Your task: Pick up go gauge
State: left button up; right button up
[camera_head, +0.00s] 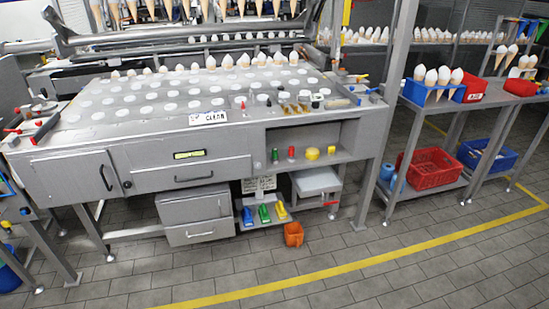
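I cannot single out the go gauge with certainty. A small green upright piece (275,155) and a small red upright piece (291,153) stand in the open shelf of the grey workbench (80,141). A yellow round piece (312,153) lies to the right of them. Small dark and brown pieces (303,97) stand on the bench top near its right end. Neither my left nor my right gripper is in view.
White cone tips (227,62) line the back of the bench. A white "CLEAN" sign (208,118) is at its front edge. A red crate (432,168) and a blue crate (486,155) sit low at right. An orange bin (293,234) stands on the floor. The front floor is clear.

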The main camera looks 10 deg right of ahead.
aim_at(274, 159)
jog(key=i+j+z, duration=0.1)
jog(key=i+z, duration=0.2)
jog(key=z, duration=0.2)
jog(key=i+j+z, duration=0.2)
jog(key=z, duration=0.25)
jog(key=i, duration=0.1)
